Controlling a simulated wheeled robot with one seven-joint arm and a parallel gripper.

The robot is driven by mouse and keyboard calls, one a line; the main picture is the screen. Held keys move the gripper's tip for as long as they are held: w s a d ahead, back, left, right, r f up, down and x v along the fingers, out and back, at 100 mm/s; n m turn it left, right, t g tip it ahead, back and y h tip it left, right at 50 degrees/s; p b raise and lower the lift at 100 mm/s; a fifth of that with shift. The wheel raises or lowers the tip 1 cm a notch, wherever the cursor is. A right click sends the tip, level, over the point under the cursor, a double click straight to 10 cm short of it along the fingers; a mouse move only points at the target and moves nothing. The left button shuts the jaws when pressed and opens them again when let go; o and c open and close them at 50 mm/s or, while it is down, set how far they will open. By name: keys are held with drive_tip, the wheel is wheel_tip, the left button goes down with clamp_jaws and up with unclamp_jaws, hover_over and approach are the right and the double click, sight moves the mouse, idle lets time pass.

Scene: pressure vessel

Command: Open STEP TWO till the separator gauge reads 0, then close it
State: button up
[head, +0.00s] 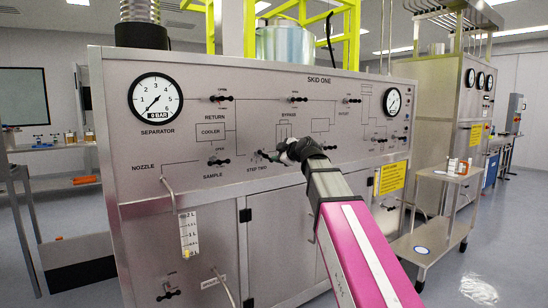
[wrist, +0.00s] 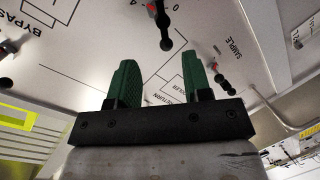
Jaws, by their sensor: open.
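The STEP TWO valve is partly hidden behind my gripper in the head view; its label (head: 258,170) shows on the steel panel. In the wrist view, its black handle with a red part (wrist: 164,30) lies beyond the fingertips, between scale marks 0 and 4. My gripper (head: 272,156) has green fingers, apart and empty, as the wrist view also shows (wrist: 158,60). I see no contact with the handle. The separator gauge (head: 155,98) is a white dial at the panel's upper left. Its needle seems to point lower left, near the low end; the exact reading is too small to tell.
The SAMPLE valve (head: 218,162) is close left of my gripper. The RETURN valve (head: 221,98) and BYPASS valve (head: 292,99) sit above. A nozzle pipe (head: 170,188) runs down to a measuring cylinder (head: 189,236). A cart (head: 432,243) stands at right.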

sight(266, 156)
drive_tip(key=x, duration=1)
drive_tip(key=shift+w+a+f, duration=0.15)
drive_tip(key=shift+w, duration=0.1)
clamp_jaws()
